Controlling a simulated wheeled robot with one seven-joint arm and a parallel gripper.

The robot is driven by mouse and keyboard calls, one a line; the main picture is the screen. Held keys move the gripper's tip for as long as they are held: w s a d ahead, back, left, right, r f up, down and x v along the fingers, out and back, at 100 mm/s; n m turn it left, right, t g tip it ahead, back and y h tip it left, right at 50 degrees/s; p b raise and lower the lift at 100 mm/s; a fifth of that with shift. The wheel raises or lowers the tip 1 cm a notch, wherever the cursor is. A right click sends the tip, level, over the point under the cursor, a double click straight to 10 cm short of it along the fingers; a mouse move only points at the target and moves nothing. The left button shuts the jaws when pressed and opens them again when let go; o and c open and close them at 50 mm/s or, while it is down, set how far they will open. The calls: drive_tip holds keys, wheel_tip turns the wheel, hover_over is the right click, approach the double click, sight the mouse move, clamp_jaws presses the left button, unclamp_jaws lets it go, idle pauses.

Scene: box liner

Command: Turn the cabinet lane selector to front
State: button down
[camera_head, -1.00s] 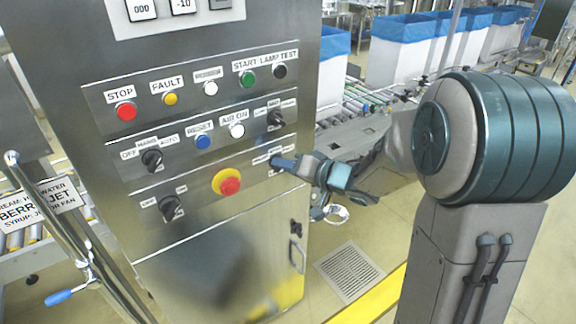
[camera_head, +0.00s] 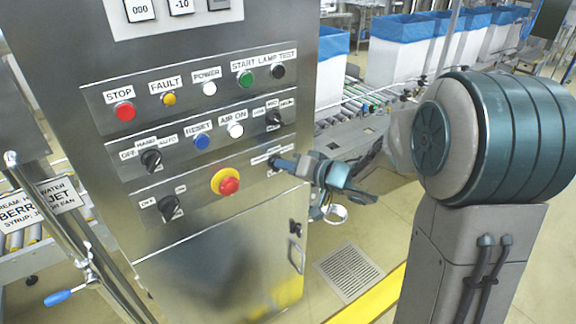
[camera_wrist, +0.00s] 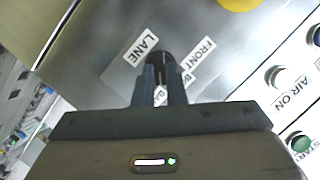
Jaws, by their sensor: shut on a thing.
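The lane selector is a dark knob (camera_wrist: 158,57) on the steel cabinet panel, beside a LANE label (camera_wrist: 141,47). A FRONT label (camera_wrist: 202,59) lies just right of the knob in the wrist view, and another label below it is partly hidden by a finger. My gripper (camera_wrist: 161,76) is shut on the knob, one finger on each side. I cannot tell exactly where the knob points.
The red emergency button (camera_head: 229,186) on its yellow base sits left of my gripper. A black selector (camera_head: 274,118) is above, and the AIR ON button (camera_head: 235,130) is up and left. A door handle (camera_head: 297,255) is below.

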drive_tip(key=shift+a, duration=0.1)
drive_tip(key=n+t+h+b, duration=0.1)
drive_tip(key=n+h+b, duration=0.1)
drive_tip(key=n+b, duration=0.2)
drive_tip(key=a+n+t+h+b, duration=0.1)
drive_tip(key=n+b, duration=0.3)
drive_tip(key=b, duration=0.6)
drive_tip(key=s+n+t+h+b, duration=0.1)
drive_tip(key=n+t+h+b, duration=0.1)
drive_tip(key=b, duration=0.5)
drive_tip(key=shift+a+f+n+h, duration=0.15)
drive_tip(key=shift+f+n+h, duration=0.05)
drive_tip(key=shift+n+h, duration=0.75)
drive_tip(key=shift+r+n+t+b, duration=0.2)
drive_tip(key=shift+n+t+b, duration=0.1)
drive_tip(key=shift+b, duration=0.1)
drive_tip(key=c, duration=1.5)
unclamp_jaws()
drive_tip(key=shift+w+f, duration=0.1)
